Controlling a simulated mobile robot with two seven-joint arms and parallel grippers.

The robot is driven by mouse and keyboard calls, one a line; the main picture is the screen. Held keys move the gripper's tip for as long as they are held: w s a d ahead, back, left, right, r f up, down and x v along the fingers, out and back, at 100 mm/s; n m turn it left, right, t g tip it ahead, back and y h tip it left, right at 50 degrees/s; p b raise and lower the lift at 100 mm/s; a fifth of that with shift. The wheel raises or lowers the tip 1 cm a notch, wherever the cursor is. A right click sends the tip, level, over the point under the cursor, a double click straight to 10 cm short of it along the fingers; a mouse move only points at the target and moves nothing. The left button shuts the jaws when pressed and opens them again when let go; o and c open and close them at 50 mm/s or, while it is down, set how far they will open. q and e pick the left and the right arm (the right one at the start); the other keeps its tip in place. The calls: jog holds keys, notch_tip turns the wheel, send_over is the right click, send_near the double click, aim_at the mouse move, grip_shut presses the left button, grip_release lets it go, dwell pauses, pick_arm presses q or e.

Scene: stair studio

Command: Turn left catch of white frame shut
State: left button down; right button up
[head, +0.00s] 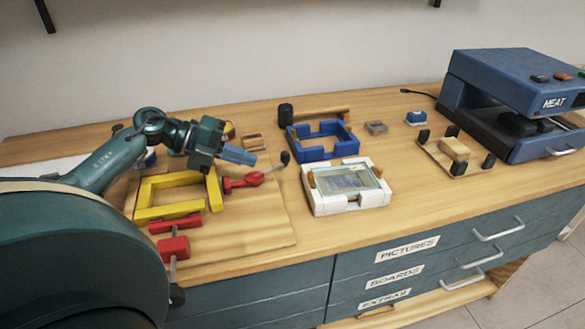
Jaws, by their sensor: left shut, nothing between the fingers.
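The white frame (347,207) lies flat on the wooden bench at the middle of the head view, with a picture under a clear pane (347,181) inside it. Its left catch (310,179) is a small orange-brown piece at the left side. A similar right catch (378,172) sits at the right side. Which way the left catch is turned is too small to tell. My left gripper (251,159) has its blue fingers shut and empty. It is in the air to the left of the white frame, apart from it. My right gripper is out of view.
A yellow frame (144,197) with red clamps (174,249) lies on a board at left. A red-handled clamp (243,182) lies between my gripper and the white frame. A blue frame (347,149) lies behind. A blue heat press (490,78) stands at right.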

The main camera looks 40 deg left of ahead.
pick_arm(q)
jog(key=p, duration=0.1)
send_near(312, 179)
jog(key=x, duration=0.5)
jog(key=shift+w+a+r, duration=0.1)
jog(key=shift+w, duration=0.25)
jog(key=shift+w, duration=0.1)
jog(key=shift+w+m+g+h+b, duration=0.1)
jog(key=shift+m+g+h+b, duration=0.2)
jog(key=shift+g+b, duration=0.1)
jog(key=shift+m, duration=0.3)
